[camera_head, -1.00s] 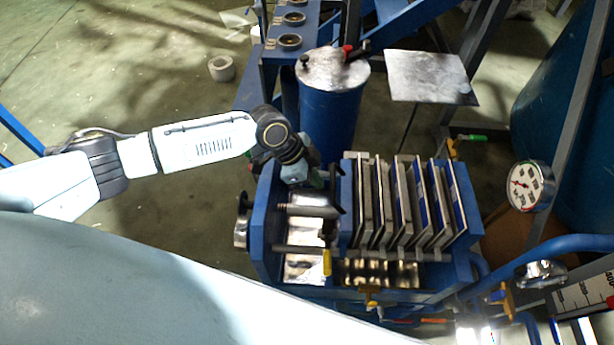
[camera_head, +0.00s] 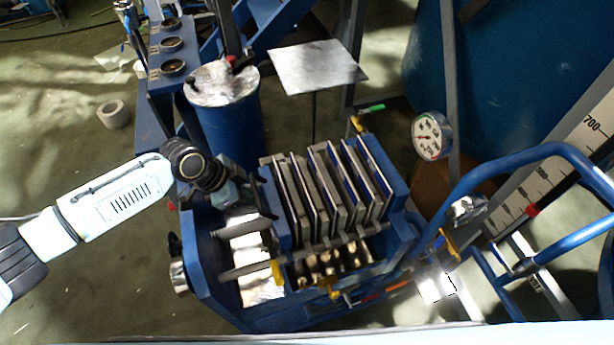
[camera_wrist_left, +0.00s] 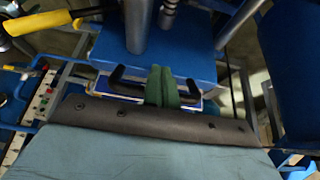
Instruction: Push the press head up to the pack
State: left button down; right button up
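The filter press has a blue frame (camera_head: 207,262) with a pack of upright plates (camera_head: 318,190) standing in its right part. The blue press head (camera_head: 280,232) is upright at the left end of the pack, very close to it; contact is unclear. My left gripper (camera_head: 238,194) is over the frame on the head's left side. In the left wrist view, its green fingers (camera_wrist_left: 172,86) are together at the middle of the black handle (camera_wrist_left: 124,86) on the blue press head (camera_wrist_left: 168,66). They overlap the handle; touch is unclear. My right gripper is out of view.
A blue drum (camera_head: 230,125) with a metal lid stands behind the press. A pressure gauge (camera_head: 431,136) and blue pipe rails (camera_head: 540,152) stand to the right. A metal plate (camera_head: 318,66) on a post is behind. A tape roll (camera_head: 114,114) lies on open floor left.

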pick_arm(q)
jog(key=shift+w+d+b, duration=0.15)
jog(key=shift+w+d, duration=0.15)
jog(key=shift+d, duration=0.8)
jog(key=shift+w+d+b, duration=0.2)
jog(key=shift+w+d, duration=0.15)
jog(key=shift+d, duration=0.7)
jog(key=shift+w+d+b, duration=0.15)
jog(key=shift+w+d, duration=0.15)
jog(key=shift+d, duration=0.8)
jog(key=shift+w+d+r+b, duration=0.1)
jog(key=shift+w+d+b, duration=0.25)
jog(key=shift+d, duration=0.75)
jog(key=shift+w+d+f+b, duration=0.1)
jog(key=shift+w+d+b, duration=0.25)
jog(key=shift+d, duration=0.8)
jog(key=shift+w+d+r+b, duration=0.1)
jog(key=shift+w+d+b, duration=0.25)
jog(key=shift+d, duration=0.75)
notch_tip(320, 180, up, 9)
jog(key=p, duration=0.9)
send_over(283, 192)
jog(key=w+d, duration=0.1)
jog(key=d, duration=0.3)
jog(key=shift+a, duration=0.15)
